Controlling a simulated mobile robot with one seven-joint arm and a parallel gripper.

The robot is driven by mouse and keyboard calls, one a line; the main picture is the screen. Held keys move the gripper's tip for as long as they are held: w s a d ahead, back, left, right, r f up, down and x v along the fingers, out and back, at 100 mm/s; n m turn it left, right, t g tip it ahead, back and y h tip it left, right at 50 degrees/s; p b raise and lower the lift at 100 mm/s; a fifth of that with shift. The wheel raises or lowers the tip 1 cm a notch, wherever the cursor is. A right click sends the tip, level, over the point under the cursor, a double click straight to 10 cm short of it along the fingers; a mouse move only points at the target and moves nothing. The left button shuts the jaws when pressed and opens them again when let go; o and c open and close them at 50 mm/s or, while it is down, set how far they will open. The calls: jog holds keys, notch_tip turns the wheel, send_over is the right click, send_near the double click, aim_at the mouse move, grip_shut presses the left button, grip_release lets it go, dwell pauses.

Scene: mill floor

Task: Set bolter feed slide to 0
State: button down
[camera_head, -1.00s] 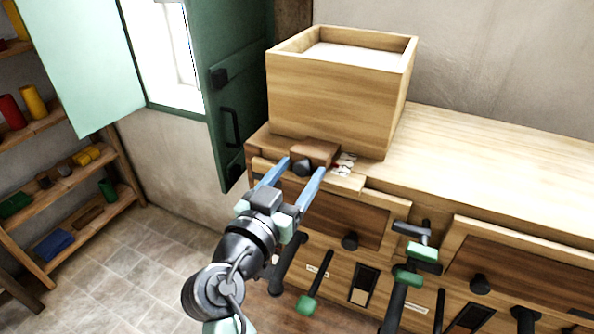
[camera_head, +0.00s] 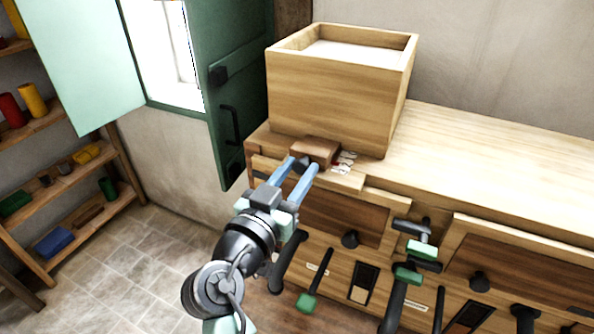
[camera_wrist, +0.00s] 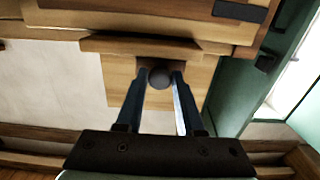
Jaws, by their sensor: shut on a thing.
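The bolter feed slide (camera_head: 317,149) is a small brown wooden block on the bench's left end, in front of the big wooden box. Its round dark knob (camera_wrist: 160,77) faces me. My gripper (camera_head: 303,167) has its two blue fingers closed on that knob; in the wrist view the gripper (camera_wrist: 160,80) has a finger on each side of it. A scale plate with white and red marks (camera_head: 345,161) lies just right of the slide; its figures are too small to read.
The box (camera_head: 335,100) with pale contents stands behind the slide. A green shutter (camera_head: 232,100) is close on the left. The floor at left is clear.

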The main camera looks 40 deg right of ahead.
aim_at(310, 155)
dwell(0.8)
jog(key=shift+w+d+f+b, duration=0.15)
jog(key=shift+d+b, duration=0.2)
jog(key=shift+b, duration=0.2)
jog(key=b+x, duration=0.3)
jog(key=x, duration=0.1)
jog(key=shift+w+d, duration=0.15)
jog(key=shift+d, duration=0.1)
jog(key=shift+r, duration=0.3)
jog(key=c, duration=0.9)
grip_release()
jog(key=o, duration=0.4)
jog(key=shift+d+f, duration=0.15)
jog(key=shift+d, duration=0.1)
jog(key=shift+c, duration=0.2)
jog(key=shift+a, duration=0.1)
jog(key=shift+a, duration=0.1)
